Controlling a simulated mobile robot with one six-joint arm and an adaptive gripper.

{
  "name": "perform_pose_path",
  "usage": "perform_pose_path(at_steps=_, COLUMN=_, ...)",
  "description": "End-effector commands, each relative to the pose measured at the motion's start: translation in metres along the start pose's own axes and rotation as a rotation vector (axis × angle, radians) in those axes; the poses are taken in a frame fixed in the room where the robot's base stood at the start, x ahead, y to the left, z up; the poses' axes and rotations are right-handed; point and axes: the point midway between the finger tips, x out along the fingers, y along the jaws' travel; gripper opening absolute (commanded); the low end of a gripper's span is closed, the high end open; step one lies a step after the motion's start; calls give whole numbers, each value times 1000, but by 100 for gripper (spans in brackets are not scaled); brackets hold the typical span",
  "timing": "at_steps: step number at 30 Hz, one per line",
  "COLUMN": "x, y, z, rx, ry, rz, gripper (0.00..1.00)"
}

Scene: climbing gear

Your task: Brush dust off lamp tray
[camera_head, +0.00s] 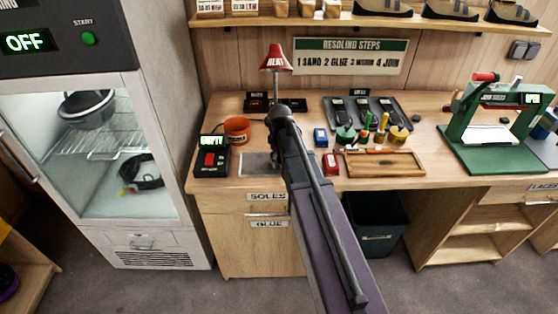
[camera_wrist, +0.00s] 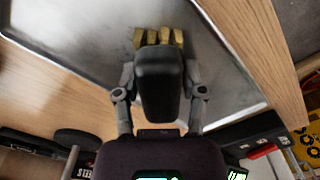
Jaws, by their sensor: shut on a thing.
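My gripper (camera_wrist: 158,80) is shut on a brush with a black handle (camera_wrist: 158,95) and yellowish bristle tufts (camera_wrist: 158,38). The bristles are over the grey metal lamp tray (camera_wrist: 85,25); I cannot tell whether they touch it. The tray surface shows pale, smeared patches, possibly dust. In the head view the tray (camera_head: 255,163) lies on the bench below the red heat lamp (camera_head: 277,60). My arm covers its right side, and the gripper and brush are hidden there.
A black control box (camera_head: 211,158) and an orange pot (camera_head: 237,130) stand left of and behind the tray. A red tin (camera_head: 331,164), blue box (camera_head: 320,137) and wooden tray (camera_head: 385,163) lie to the right. A green press (camera_head: 490,145) stands at the far right.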

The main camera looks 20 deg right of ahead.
Motion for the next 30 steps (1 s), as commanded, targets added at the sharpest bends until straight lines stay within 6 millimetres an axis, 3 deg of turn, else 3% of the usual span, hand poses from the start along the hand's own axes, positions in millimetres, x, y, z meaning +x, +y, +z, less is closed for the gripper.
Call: perform_pose_path(at_steps=30, x=-2, y=26, z=27, rx=0, ry=-1, rz=1, gripper=9)
